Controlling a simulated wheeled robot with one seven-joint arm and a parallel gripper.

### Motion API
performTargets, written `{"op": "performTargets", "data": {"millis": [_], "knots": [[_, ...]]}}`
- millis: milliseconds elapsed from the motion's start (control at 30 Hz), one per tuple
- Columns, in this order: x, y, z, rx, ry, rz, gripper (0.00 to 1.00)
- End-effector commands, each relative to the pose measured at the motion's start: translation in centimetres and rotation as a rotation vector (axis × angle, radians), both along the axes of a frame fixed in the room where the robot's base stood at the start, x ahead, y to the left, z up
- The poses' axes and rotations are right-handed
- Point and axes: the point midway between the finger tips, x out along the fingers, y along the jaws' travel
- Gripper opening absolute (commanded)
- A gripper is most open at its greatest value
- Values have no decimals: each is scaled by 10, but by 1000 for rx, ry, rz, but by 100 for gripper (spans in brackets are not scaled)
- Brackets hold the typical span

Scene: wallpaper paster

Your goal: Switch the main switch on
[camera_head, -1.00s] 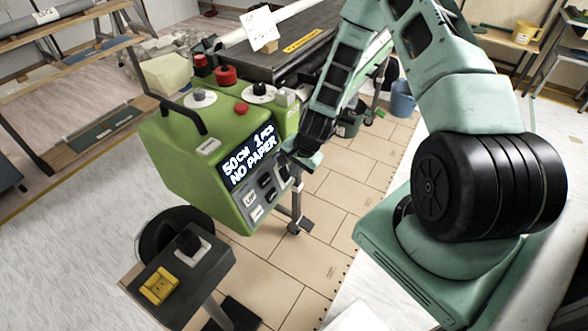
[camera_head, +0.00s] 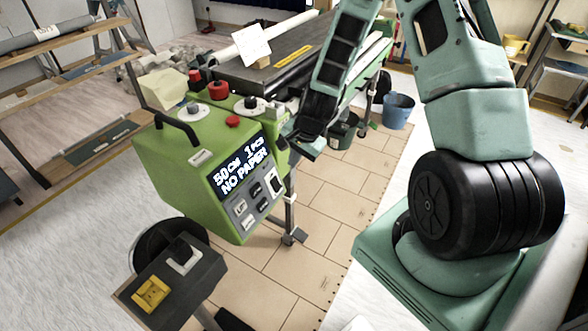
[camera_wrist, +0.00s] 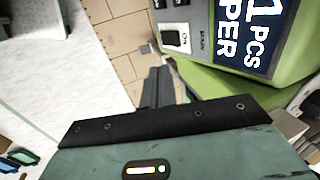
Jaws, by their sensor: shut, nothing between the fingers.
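The display (camera_head: 243,169) is lit and reads 50CM 1PCS NO PAPER. My gripper (camera_head: 286,133) is shut and empty, above and slightly right of the switch in the head view, apart from it. In the wrist view its dark fingertips (camera_wrist: 157,76) are together, short of the switch. The fingertips are small and dark in the head view.
Several smaller dark switches (camera_head: 247,208) sit left of and below the main switch. Red knobs (camera_head: 218,89) and a black handle (camera_head: 180,128) are on top. A dark stand with a yellow socket (camera_head: 150,294) is in front. A blue bucket (camera_head: 397,112) stands behind on tiled floor.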

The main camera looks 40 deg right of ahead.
Motion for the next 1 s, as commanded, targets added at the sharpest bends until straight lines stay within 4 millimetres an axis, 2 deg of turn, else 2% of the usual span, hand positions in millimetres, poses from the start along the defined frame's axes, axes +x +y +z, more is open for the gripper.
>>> {"op": "performTargets", "data": {"millis": [100,233,833,933,1000], "knots": [[0,0,10,-1,-1,1,0],[0,0,14,0,0,0,0],[0,1,15,-1,0,5,0],[0,20,27,-2,-5,82,0],[-1,47,44,-8,-11,195,0]]}}
